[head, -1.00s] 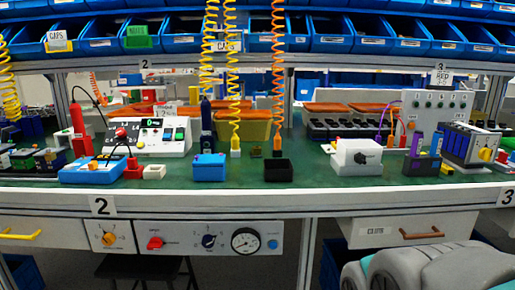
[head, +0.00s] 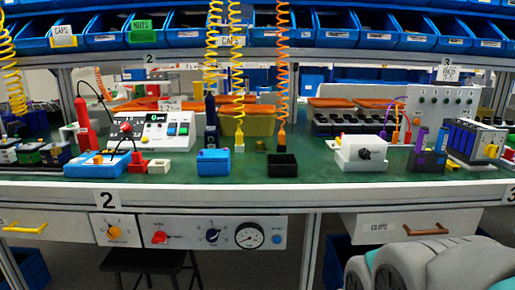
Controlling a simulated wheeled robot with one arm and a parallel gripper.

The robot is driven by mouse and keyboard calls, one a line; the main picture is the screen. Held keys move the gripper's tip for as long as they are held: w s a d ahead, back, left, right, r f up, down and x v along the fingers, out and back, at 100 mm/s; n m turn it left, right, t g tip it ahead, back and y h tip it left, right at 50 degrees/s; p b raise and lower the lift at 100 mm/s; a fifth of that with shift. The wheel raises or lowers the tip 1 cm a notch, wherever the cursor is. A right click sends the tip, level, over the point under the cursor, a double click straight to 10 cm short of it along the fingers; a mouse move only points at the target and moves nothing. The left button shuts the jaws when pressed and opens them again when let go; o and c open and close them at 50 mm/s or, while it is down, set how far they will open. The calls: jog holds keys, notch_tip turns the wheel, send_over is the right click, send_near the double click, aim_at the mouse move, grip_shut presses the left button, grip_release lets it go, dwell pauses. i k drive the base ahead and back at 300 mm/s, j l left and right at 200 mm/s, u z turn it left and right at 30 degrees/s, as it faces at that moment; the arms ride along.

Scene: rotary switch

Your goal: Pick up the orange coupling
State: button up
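An orange coiled hose (head: 281,70) hangs from above the bench, near the middle of the head view. At its lower end is a small orange coupling (head: 281,138), hanging above and a little behind a black open box (head: 283,170) on the green bench top. The coupling is small in the view and its details are hard to make out. My gripper is not in view. Grey and teal rounded parts of my own arm show at the lower right, well in front of the bench and apart from the coupling.
Yellow coiled hoses (head: 236,80) hang just left of the orange one. A blue box (head: 213,163) and a white box with a black knob (head: 361,153) stand on either side of the black box. Blue bins (head: 333,28) line the shelf above. The bench front edge (head: 250,194) runs across.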

aim_at(281, 134)
jog(key=i+j+u, duration=0.25)
jog(key=i+j, duration=0.45)
